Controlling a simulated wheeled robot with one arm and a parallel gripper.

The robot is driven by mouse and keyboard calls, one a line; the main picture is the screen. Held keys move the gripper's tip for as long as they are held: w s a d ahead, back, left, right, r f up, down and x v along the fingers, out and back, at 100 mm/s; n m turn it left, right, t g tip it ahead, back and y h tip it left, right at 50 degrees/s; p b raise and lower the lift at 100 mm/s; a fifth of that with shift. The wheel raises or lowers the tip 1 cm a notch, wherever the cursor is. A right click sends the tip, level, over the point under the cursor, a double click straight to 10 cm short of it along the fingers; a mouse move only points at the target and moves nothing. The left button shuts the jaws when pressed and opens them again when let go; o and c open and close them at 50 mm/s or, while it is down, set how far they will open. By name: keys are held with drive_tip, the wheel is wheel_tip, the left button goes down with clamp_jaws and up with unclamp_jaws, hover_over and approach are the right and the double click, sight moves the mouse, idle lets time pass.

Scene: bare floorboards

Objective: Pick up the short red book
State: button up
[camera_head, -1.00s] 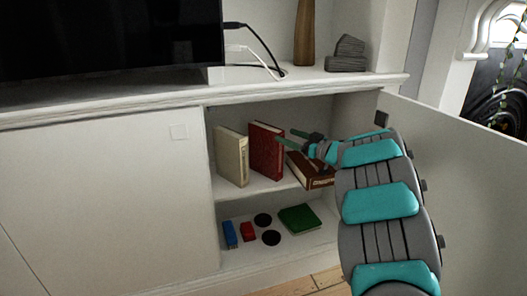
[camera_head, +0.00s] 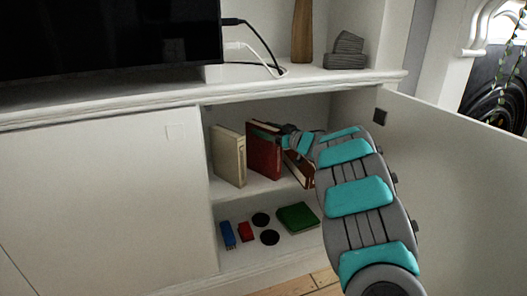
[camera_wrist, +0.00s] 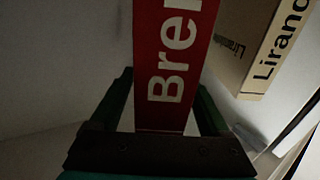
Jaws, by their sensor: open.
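A red book (camera_head: 263,162) stands upright on the upper shelf of the open cabinet. My gripper (camera_head: 264,131) is at the upper part of this book. In the wrist view my gripper (camera_wrist: 168,108) is open, with one green finger on each side of the spine. I cannot tell whether the fingers touch the covers. The far ends of the fingers are partly hidden by the book.
A cream book (camera_head: 229,157) stands just left, and a brown book (camera_head: 299,169) leans at the right, partly behind my arm. The lower shelf holds a green book (camera_head: 298,217), a blue item (camera_head: 227,234), a small red item (camera_head: 246,231) and dark discs. The cabinet door (camera_head: 455,180) stands open at right.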

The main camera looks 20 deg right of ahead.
drive_tip(key=shift+w+a, duration=0.2)
drive_tip(key=shift+w, duration=0.2)
clamp_jaws()
idle(0.4)
drive_tip(key=shift+r, duration=0.1)
idle(0.6)
